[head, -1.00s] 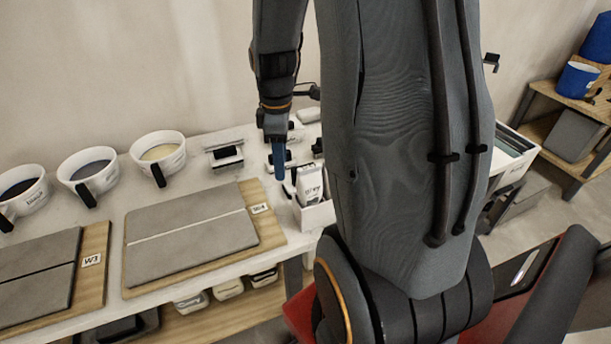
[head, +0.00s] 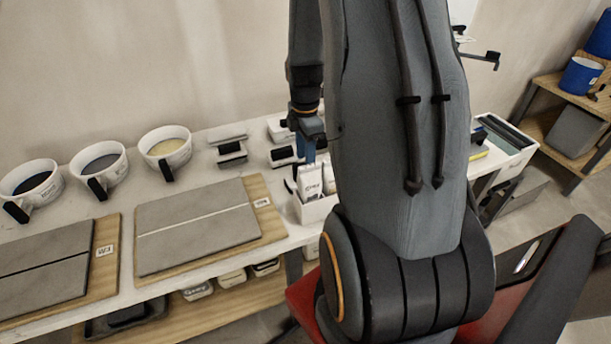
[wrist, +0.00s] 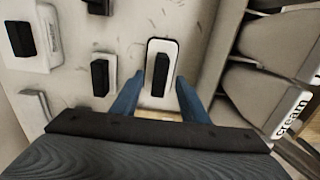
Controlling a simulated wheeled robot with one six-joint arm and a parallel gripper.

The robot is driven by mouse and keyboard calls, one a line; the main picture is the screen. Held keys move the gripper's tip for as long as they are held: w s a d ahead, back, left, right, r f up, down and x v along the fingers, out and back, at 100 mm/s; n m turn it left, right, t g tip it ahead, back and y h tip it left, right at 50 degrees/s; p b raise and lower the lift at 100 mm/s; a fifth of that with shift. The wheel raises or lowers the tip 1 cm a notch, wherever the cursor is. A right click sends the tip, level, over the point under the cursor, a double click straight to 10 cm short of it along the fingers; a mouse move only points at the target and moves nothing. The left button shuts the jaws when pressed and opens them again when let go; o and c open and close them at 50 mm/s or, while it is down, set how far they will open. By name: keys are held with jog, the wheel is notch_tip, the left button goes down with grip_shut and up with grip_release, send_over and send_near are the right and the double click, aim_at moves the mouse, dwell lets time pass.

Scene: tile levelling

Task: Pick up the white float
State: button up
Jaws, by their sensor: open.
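In the wrist view, a white float (wrist: 168,47) with a dark rim and a black handle lies on the bench, between and beyond my blue fingertips. My gripper (wrist: 159,77) is open, with one finger on each side of the float's near part. I see no contact. In the head view, my gripper (head: 306,150) is over the bench behind the white box of bags. The float between the fingers is hidden there by my arm. Similar pale tools with black handles lie to the left in the wrist view, one beside the left finger (wrist: 103,76) and one farther left (wrist: 32,40).
A white box (head: 318,210) of labelled bags stands close in front of my gripper; the bags (wrist: 265,95) fill the wrist view's right side. Several buckets (head: 165,148) and grey tiles on wooden boards (head: 265,220) are to the left. A white bin (head: 510,150) stands right.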

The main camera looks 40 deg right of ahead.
jog(key=shift+a+f+p, duration=0.1)
jog(key=shift+f+p, duration=0.3)
jog(key=shift+f, duration=1.2)
jog(key=shift+c, duration=0.2)
grip_shut()
